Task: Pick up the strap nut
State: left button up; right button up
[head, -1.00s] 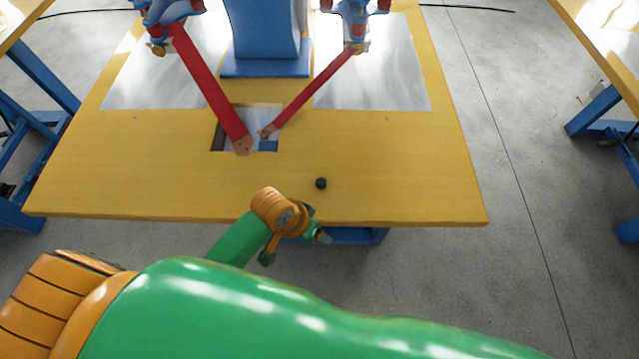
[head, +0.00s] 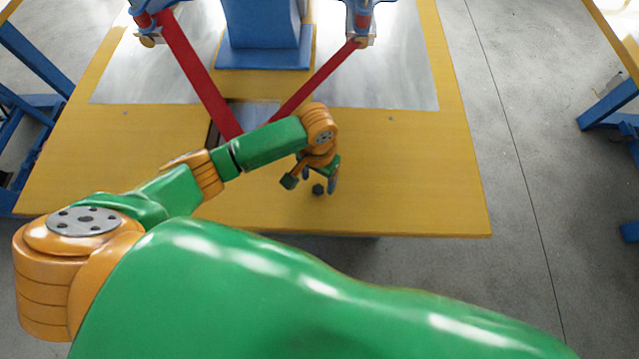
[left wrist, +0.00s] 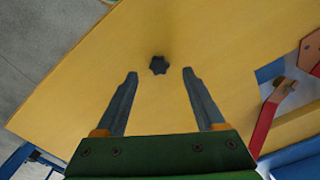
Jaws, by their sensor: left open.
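The strap nut (head: 318,189) is a small dark knob lying on the yellow table near its front edge. In the left wrist view the strap nut (left wrist: 158,65) has a lobed outline and lies just beyond the fingertips, roughly centred between them. My left gripper (head: 311,182) is right above and beside the nut in the head view. In the left wrist view my left gripper (left wrist: 160,75) has its two grey fingers wide apart, with nothing between them. My right gripper is in neither view.
The yellow table (head: 420,180) is bare around the nut. Metal sheets (head: 395,75) lie at the back. The front edge is close to the nut.

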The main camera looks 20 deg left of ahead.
aim_at(318, 187)
pick_arm(q)
jog(key=f, duration=0.3)
jog(key=shift+s+f, duration=0.1)
jog(key=shift+s, duration=0.2)
jog(key=shift+w+f, duration=0.2)
jog(key=shift+f, duration=0.1)
grip_shut()
jog(key=shift+r, duration=0.15)
